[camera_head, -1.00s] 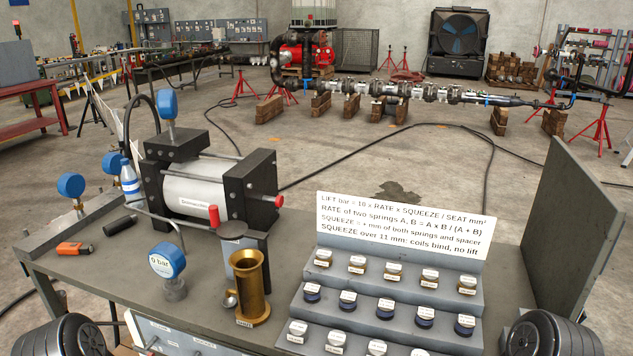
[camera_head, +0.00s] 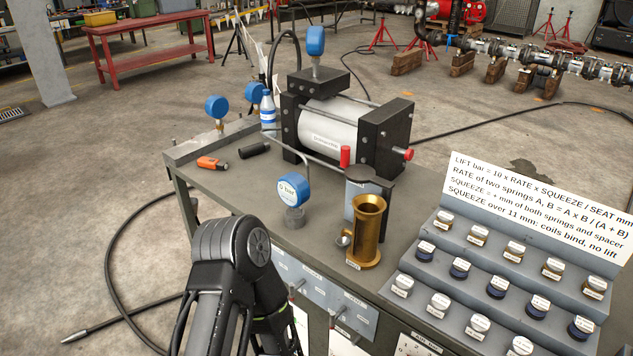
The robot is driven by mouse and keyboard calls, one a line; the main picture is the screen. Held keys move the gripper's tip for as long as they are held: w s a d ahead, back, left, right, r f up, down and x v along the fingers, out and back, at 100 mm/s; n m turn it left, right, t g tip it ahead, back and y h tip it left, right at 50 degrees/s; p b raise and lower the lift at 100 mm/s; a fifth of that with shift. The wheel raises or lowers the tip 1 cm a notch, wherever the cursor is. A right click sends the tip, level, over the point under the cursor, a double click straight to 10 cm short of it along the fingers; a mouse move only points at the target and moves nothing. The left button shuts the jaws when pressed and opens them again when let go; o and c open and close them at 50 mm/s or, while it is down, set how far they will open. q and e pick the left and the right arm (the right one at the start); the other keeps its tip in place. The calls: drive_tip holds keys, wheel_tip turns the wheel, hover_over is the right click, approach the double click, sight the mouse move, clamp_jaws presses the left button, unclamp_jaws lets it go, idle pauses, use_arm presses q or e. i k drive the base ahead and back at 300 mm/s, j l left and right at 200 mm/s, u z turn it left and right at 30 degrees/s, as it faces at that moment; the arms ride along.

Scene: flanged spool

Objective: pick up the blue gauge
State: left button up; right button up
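A blue gauge (camera_head: 292,190) with a white face reading bar stands upright on a small grey base (camera_head: 295,217) near the front edge of the bench. Other blue gauges show at the back left (camera_head: 216,107), behind the blue-and-white bottle (camera_head: 256,94), and on top of the pump block (camera_head: 316,41). My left arm rises from the bottom, in front of the bench and left of the front gauge. Its gripper is out of the frame. My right gripper is not in view.
A brass flanged spool (camera_head: 368,232) stands right of the front gauge, before a grey holder (camera_head: 366,190). The pump (camera_head: 340,125) is behind. A stepped rack (camera_head: 440,262) of small jars is at the right. An orange tool (camera_head: 212,163) and black cylinder (camera_head: 254,150) lie left.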

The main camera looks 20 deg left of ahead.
sight(293, 189)
drive_tip(key=j+z, duration=0.1)
drive_tip(key=z, duration=0.5)
drive_tip(key=j+z, duration=0.7)
drive_tip(key=j, duration=0.2)
drive_tip(key=k+j+z, duration=0.15)
drive_tip(key=j+z, duration=0.25)
drive_tip(key=k+j, duration=0.15)
drive_tip(key=j, duration=0.2)
drive_tip(key=k+j, duration=0.1)
drive_tip(key=j, duration=0.3)
drive_tip(key=k+j+z, duration=0.1)
drive_tip(key=j, duration=0.25)
drive_tip(key=k+j, duration=0.2)
drive_tip(key=j, duration=0.2)
drive_tip(key=l+z, duration=0.15)
drive_tip(key=j+u, duration=0.15)
